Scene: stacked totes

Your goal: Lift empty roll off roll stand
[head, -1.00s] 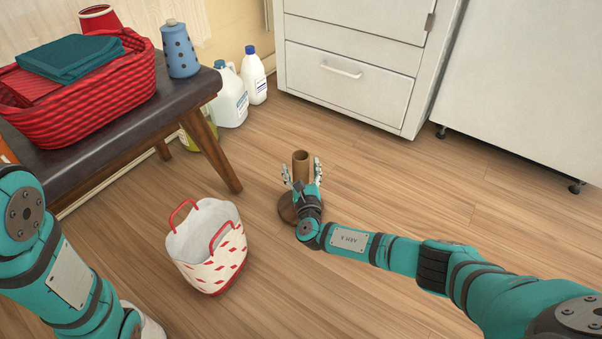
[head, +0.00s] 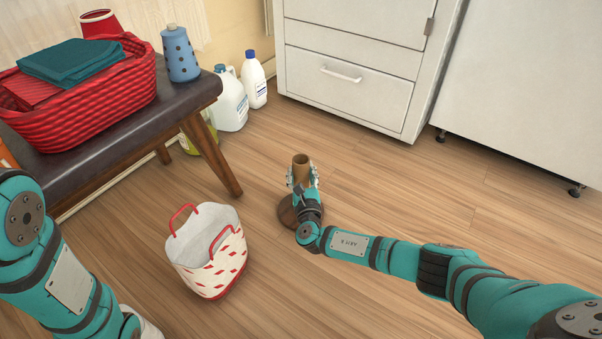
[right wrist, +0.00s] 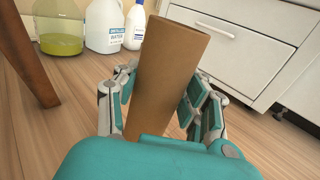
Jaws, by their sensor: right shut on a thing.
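The empty roll (head: 301,161) is a brown cardboard tube standing upright on the roll stand. The stand's round brown base (head: 288,213) rests on the wooden floor and is partly hidden by my right gripper. My right gripper (head: 302,178) is shut on the roll, with a finger on each side of it. In the right wrist view the roll (right wrist: 168,75) stands between the fingers (right wrist: 160,105), and its lower end is hidden by the gripper body. My left arm shows at the left, but its gripper is out of view.
A white and red basket (head: 208,262) stands on the floor left of the stand. A dark bench (head: 188,108) carries a red woven basket (head: 90,112) and a blue dotted bottle (head: 180,55). Jugs (head: 230,103) stand by the wall. White cabinets (head: 350,92) are behind. Floor to the right is clear.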

